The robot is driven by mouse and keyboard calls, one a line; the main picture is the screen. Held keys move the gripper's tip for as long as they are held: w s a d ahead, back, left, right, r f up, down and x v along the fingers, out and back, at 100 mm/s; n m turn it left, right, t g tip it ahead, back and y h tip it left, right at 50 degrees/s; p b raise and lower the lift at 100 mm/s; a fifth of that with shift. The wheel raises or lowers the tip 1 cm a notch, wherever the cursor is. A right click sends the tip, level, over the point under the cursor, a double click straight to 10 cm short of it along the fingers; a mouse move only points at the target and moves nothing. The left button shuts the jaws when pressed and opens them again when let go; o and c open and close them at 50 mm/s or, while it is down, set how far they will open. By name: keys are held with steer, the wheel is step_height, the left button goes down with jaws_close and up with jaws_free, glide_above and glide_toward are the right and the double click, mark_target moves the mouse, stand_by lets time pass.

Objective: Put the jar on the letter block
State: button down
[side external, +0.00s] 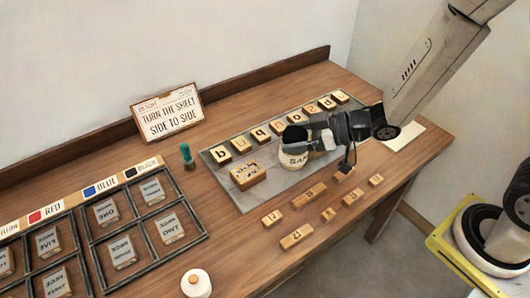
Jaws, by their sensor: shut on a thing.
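A pale round jar (292,161) with dark lettering that starts "SA" sits at the end of my gripper (297,143). My gripper is shut on the jar and reaches in from the right, hiding part of it. The jar is over the grey plate (272,198); I cannot tell whether it touches the plate. A wooden letter block (248,175) with a pale lettered top lies on the plate just left of the jar. A row of smaller single-letter blocks (259,135) runs along the plate's back edge, partly behind my gripper.
Several small numbered blocks (297,236) lie in front of the plate. A green-handled tool (187,156) stands left of it. A sign (167,111) leans at the back. A divided rack (148,289) holds lettered plates at left. A white round container (196,283) stands near the front edge.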

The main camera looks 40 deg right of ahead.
steer(key=shift+a, duration=0.15)
steer(key=w+a+f, duration=0.2)
steer(key=w+f, duration=0.2)
steer(key=w, duration=0.4)
glide_above(248, 171)
steer(key=shift+s+f, duration=0.2)
steer(key=shift+f, duration=2.45)
steer(key=shift+w+f, duration=0.2)
steer(key=shift+f, duration=1.6)
steer(key=shift+f, duration=0.15)
